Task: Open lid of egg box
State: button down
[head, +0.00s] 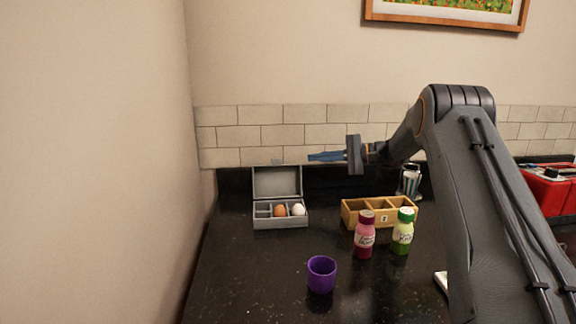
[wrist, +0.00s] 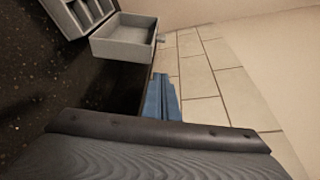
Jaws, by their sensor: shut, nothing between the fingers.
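The grey egg box (head: 281,222) sits on the dark counter near the left wall. Its lid (head: 277,181) stands up, open, at the back of the box. A brown egg (head: 280,210) and a white egg (head: 298,209) lie in its compartments. My gripper (head: 309,157) is shut and empty, above and to the right of the lid, in front of the tiles. In the wrist view, my blue fingers (wrist: 160,84) point toward the tiles, and the open lid (wrist: 126,42) is at the top, apart from them. The eggs do not show there.
A wooden divided box (head: 350,213) stands right of the egg box. A red bottle (head: 365,236) and a green-capped bottle (head: 402,234) stand before it. A purple cup (head: 321,274) stands nearer. The tiled wall (head: 266,135) is close behind my gripper. The counter's front left is clear.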

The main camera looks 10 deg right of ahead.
aim_at(277, 178)
jog(key=p+x, duration=0.3)
jog(key=x, duration=0.7)
jog(key=shift+w+a, duration=0.2)
jog(key=shift+w, duration=0.05)
jog(key=shift+s+d+r+p, duration=0.1)
jog(key=shift+s+r+p, duration=0.2)
jog(key=shift+s, duration=0.3)
jog(key=shift+s+r+p, duration=0.15)
jog(key=shift+s+p, duration=0.25)
jog(key=shift+s, duration=0.15)
jog(key=shift+s+d+r+p, duration=0.1)
jog(key=shift+s+r+p, duration=0.2)
jog(key=shift+s, duration=0.3)
jog(key=shift+f, duration=0.1)
